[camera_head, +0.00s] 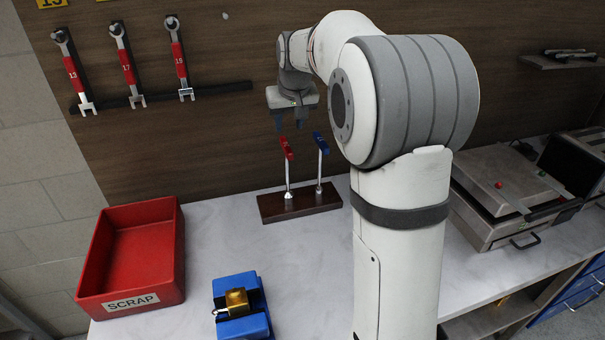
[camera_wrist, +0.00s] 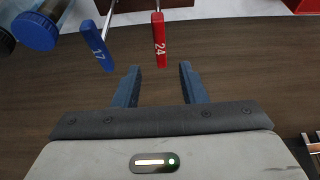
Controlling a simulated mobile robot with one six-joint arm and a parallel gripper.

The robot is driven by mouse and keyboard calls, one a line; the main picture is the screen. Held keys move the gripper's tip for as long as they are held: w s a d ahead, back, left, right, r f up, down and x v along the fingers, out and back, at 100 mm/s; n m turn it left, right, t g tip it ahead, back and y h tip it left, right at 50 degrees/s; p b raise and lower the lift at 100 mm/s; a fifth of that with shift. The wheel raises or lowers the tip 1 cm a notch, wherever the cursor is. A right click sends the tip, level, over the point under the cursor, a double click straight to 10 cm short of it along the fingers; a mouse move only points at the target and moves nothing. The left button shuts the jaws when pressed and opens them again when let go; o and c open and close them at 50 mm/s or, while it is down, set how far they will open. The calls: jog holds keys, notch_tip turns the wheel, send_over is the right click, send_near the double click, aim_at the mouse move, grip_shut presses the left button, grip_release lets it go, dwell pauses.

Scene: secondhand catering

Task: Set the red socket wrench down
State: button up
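The red socket wrench (camera_head: 288,170) stands upright in a dark wooden block (camera_head: 300,203) on the counter, with its red handle at the top. In the wrist view its handle (camera_wrist: 159,40), marked 24, lies just beyond the fingertips, in line with the gap between them. A blue-handled wrench (camera_head: 320,160) stands beside it in the block; the wrist view shows its handle (camera_wrist: 96,45), marked 17. My gripper (camera_head: 291,122) is above the red handle, open and empty. The two fingers (camera_wrist: 160,75) are apart with nothing between them.
A red SCRAP bin (camera_head: 128,303) stands at the left. A blue vise-like device (camera_head: 240,326) with a yellow piece sits in front. Several red-handled wrenches hang on the wall rack (camera_head: 222,87). A metal appliance (camera_head: 505,195) is at right. The counter's left middle is clear.

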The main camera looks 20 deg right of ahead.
jog(key=s+a+f, duration=0.1)
jog(key=s+f, duration=0.2)
jog(key=s, duration=1.4)
jog(key=s+a+f+g, duration=0.1)
jog(key=s+a+f, duration=0.1)
jog(key=s, duration=1.5)
jog(key=shift+s+f, duration=0.2)
jog(key=shift+f, duration=0.65)
jog(key=shift+a, duration=0.1)
jog(key=shift+c, duration=0.2)
